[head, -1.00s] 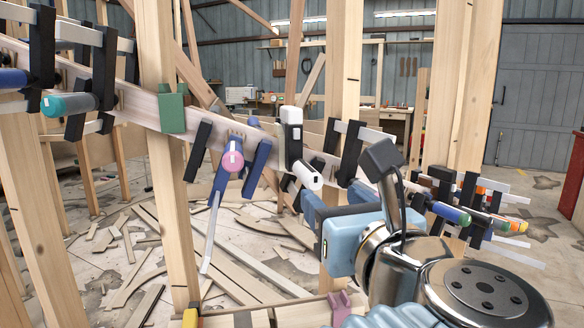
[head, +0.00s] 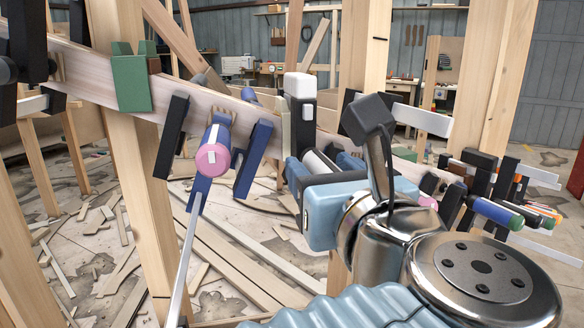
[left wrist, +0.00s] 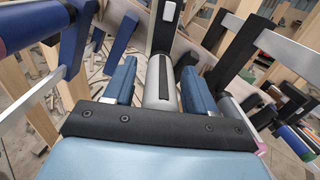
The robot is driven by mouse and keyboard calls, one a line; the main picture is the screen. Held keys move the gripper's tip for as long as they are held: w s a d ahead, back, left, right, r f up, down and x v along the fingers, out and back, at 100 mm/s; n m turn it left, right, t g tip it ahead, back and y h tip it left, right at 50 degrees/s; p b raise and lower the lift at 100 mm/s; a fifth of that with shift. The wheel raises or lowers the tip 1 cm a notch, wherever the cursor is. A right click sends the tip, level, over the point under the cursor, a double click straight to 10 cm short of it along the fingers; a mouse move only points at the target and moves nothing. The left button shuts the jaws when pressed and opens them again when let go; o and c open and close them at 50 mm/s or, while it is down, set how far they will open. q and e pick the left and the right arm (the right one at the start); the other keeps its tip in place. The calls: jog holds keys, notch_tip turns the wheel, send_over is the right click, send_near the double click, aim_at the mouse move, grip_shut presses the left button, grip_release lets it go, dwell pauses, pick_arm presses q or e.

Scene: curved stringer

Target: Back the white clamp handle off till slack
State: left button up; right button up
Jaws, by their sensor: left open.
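The white clamp handle (head: 318,164) belongs to a black clamp (head: 301,115) with a white top, set on the curved wooden stringer (head: 215,98). My left gripper (head: 324,166) is at this handle, with its blue fingers apart. In the left wrist view the handle (left wrist: 152,88) appears as a pale cylinder with a dark stripe, lying between the two fingers of the open gripper (left wrist: 158,84). A gap shows on the left side of the handle; the right finger is close to it, and I cannot tell whether they touch. My right gripper is not in view.
A green block (head: 131,80) sits on the stringer by an upright post. More clamps (head: 495,212) crowd the right. Wood scraps lie on the floor.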

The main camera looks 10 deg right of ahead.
pick_arm(q)
jog(key=shift+c, duration=0.5)
grip_shut()
